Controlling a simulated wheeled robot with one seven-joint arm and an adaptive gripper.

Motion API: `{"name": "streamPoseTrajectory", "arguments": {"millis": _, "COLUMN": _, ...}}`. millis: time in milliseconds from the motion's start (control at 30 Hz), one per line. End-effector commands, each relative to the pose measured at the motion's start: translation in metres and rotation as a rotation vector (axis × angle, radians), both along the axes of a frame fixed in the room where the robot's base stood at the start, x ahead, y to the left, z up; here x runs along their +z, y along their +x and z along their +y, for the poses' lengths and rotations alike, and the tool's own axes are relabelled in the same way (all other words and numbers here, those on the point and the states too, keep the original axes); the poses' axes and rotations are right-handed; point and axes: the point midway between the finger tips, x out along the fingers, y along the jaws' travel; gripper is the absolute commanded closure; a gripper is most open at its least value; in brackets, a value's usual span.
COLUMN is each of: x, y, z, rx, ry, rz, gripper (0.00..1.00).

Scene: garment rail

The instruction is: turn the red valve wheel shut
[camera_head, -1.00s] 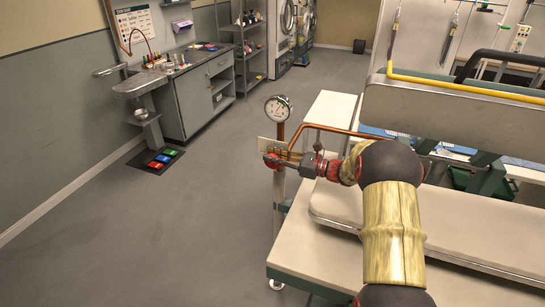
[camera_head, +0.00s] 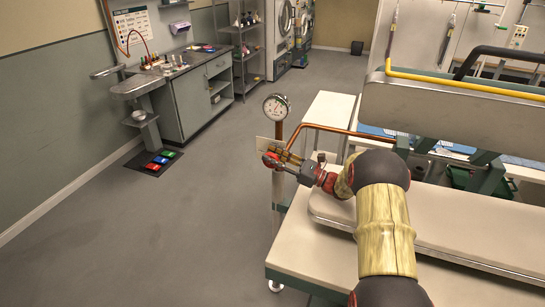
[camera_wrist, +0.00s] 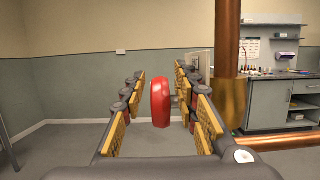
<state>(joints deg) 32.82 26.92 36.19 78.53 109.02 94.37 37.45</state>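The red valve wheel (camera_wrist: 160,102) stands edge-on between the two fingers of my gripper (camera_wrist: 160,112) in the wrist view. A short stem joins it on the right, toward the vertical copper pipe. The gripper is open, with its yellow-padded fingers on either side of the wheel. A gap shows between the wheel and the left finger; whether the right finger touches is unclear. In the head view my gripper (camera_head: 283,158) is at the pipe below the gauge. The wheel (camera_head: 269,159) shows there as a small red patch, partly hidden.
A round pressure gauge (camera_head: 276,107) tops the vertical copper pipe (camera_wrist: 228,60). A bent copper pipe (camera_head: 325,127) runs right from it. A pale press table (camera_head: 310,250) with a padded board lies under my arm.

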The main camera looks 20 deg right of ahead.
Motion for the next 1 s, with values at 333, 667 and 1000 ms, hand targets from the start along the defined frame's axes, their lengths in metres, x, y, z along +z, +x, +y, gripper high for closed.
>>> {"name": "streamPoseTrajectory", "arguments": {"millis": 333, "x": 0.0, "y": 0.0, "z": 0.0, "rx": 0.0, "ry": 0.0, "rz": 0.0, "gripper": 0.64}}
{"name": "streamPoseTrajectory", "arguments": {"millis": 667, "x": -0.011, "y": -0.028, "z": -0.029, "rx": -0.003, "ry": 0.0, "rz": 0.001, "gripper": 0.64}}
{"name": "streamPoseTrajectory", "arguments": {"millis": 1000, "x": -0.02, "y": -0.051, "z": -0.051, "rx": -0.001, "ry": 0.0, "rz": 0.0, "gripper": 0.64}}
